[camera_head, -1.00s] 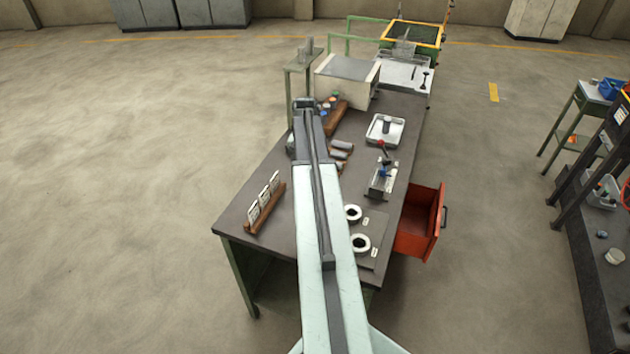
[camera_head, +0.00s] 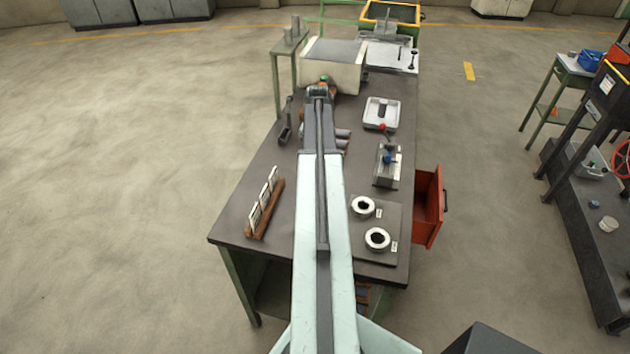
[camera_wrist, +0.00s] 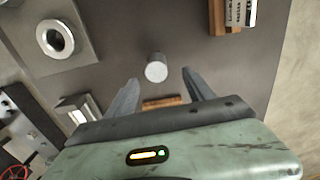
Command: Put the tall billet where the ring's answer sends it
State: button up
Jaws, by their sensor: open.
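My gripper (camera_wrist: 160,92) is open in the wrist view, its two fingers apart with nothing between their tips. A pale grey round-ended billet (camera_wrist: 156,68) is just beyond the fingertips, roughly centred; I cannot tell if it is the tall one. Two white rings, a far one (camera_head: 364,207) and a near one (camera_head: 377,239), are on a dark plate (camera_head: 392,215) with small labels. One ring (camera_wrist: 55,38) is at the upper left of the wrist view.
A brown rack with white cards (camera_head: 263,210) stands on the table's left; it also shows in the wrist view (camera_wrist: 235,14). A white tray (camera_head: 369,122) and a metal fixture (camera_head: 381,178) are on the right. A red drawer (camera_head: 428,205) sticks out. A white box furnace (camera_head: 334,72) is behind.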

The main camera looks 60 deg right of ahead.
jog(key=shift+w+f, duration=0.1)
jog(key=shift+w, duration=0.05)
jog(key=f+b, duration=0.3)
jog(key=shift+s+f, duration=0.1)
jog(key=shift+s, duration=0.2)
jog(key=f+b, duration=0.4)
jog(key=b, duration=0.1)
jog(key=shift+s+f, duration=0.2)
jog(key=shift+f, duration=0.2)
jog(key=shift+r, duration=0.2)
grip_shut()
